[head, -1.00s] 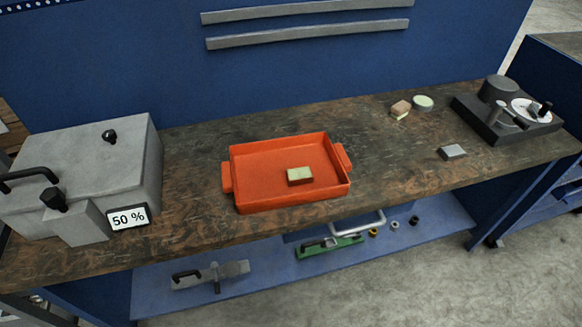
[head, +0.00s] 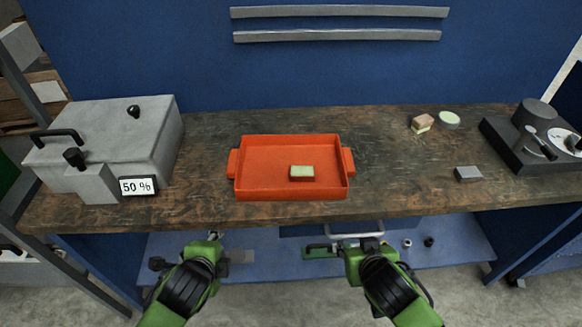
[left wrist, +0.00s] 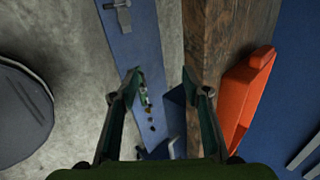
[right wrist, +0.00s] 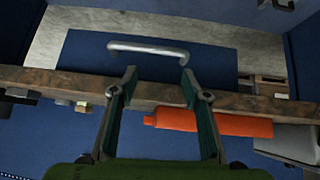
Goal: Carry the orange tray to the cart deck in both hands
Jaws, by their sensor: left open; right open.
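The orange tray (head: 262,188) sits flat on the workbench in the head view, with a handle tab on its left and right ends. A small block with a pale green top (head: 302,173) lies inside it. The tray also shows in the left wrist view (left wrist: 242,92) and the right wrist view (right wrist: 235,126). My left gripper (head: 212,238) and right gripper (head: 345,245) are in front of the bench edge, apart from the tray. Both are open and empty, as the left wrist view (left wrist: 160,80) and right wrist view (right wrist: 158,78) show. No cart deck is identifiable.
A grey box (head: 125,130) with a "50 %" label stands left of the tray on the bench (head: 390,190). A lower shelf (head: 450,255) holds several items.

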